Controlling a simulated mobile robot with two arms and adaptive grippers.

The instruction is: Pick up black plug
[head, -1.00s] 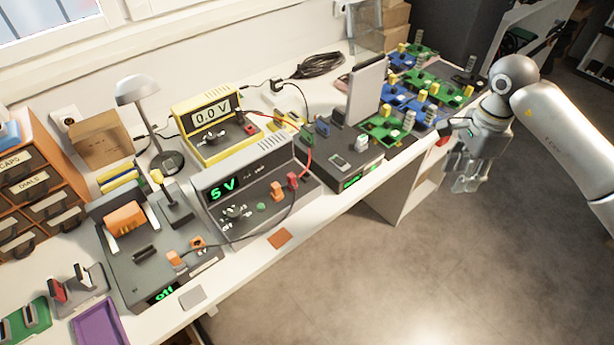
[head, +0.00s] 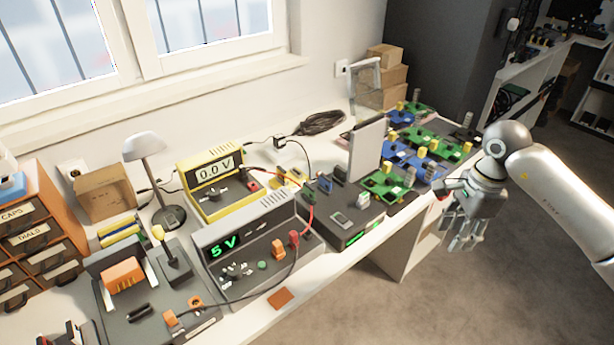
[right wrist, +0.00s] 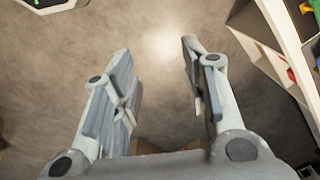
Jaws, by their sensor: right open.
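A small black plug (head: 279,142) with a dark cable appears to stand at the back of the bench, behind the yellow meter (head: 207,187); it is too small to be sure of its shape. My right gripper (head: 463,243) hangs off the bench's front edge at the right, over the floor, well away from that plug. In the right wrist view its fingers (right wrist: 157,55) are spread apart with nothing between them, only floor beyond. My left gripper is not in view.
The bench is crowded: a grey 5 V supply (head: 243,240), a black box (head: 345,222) with an upright grey panel (head: 367,150), green and blue boards (head: 385,184), a lamp (head: 143,146) and a coiled black cable (head: 320,123). The floor (head: 400,318) in front is clear.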

